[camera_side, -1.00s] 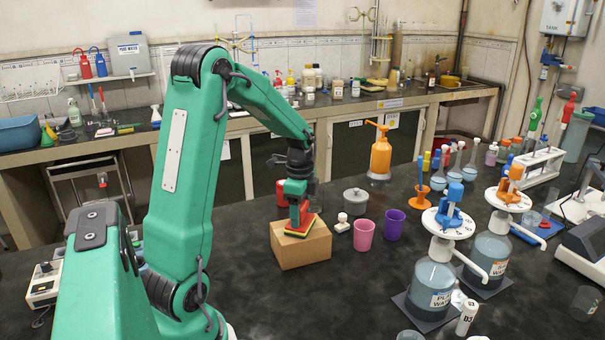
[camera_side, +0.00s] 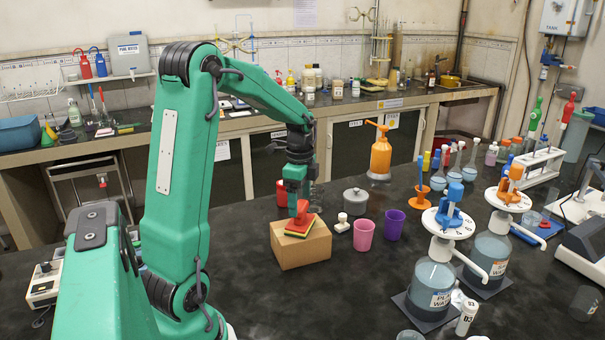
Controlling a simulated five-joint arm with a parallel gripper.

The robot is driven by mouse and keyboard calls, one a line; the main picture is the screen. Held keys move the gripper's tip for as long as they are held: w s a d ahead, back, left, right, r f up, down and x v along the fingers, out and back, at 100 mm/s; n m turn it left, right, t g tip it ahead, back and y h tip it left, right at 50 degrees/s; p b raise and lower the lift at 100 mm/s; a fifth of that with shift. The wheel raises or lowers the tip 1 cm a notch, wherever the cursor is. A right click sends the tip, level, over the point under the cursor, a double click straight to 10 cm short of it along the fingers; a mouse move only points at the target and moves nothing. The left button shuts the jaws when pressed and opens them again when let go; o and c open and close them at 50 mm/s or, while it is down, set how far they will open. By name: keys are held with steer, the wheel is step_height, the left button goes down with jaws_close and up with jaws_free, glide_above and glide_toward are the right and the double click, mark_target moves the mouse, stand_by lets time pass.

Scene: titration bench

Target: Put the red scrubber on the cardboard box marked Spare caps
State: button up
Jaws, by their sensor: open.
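The red scrubber (camera_side: 299,226), with a yellow and dark layer under its red top, rests on top of the cardboard box (camera_side: 303,252). The box stands on the dark bench, and no marking on it can be read from this side. My gripper (camera_side: 301,207) is open just above the scrubber, pointing down, with its fingertips close to the scrubber's red top. Whether the fingertips still touch it cannot be told.
A grey lidded pot (camera_side: 355,203), a small white item (camera_side: 342,223), a pink cup (camera_side: 363,236) and a purple cup (camera_side: 393,225) stand right of the box. A red container (camera_side: 283,194) is behind it. Bench in front is clear.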

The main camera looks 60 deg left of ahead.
mark_target(302, 206)
step_height(302, 206, up, 8)
stand_by(0.4)
steer(key=shift+r, duration=0.1)
stand_by(0.4)
steer(key=s+d+n+t, duration=0.2)
steer(key=s+d+n, duration=0.2)
steer(key=d, duration=0.7)
steer(key=s+d+r+n+t, duration=0.1)
steer(key=s+d+n+t, duration=0.2)
steer(key=d, duration=0.9)
steer(key=s+n, duration=0.2)
steer(key=s, duration=0.1)
steer(key=shift+s+r+t, duration=0.2)
steer(key=shift+s+t, duration=0.1)
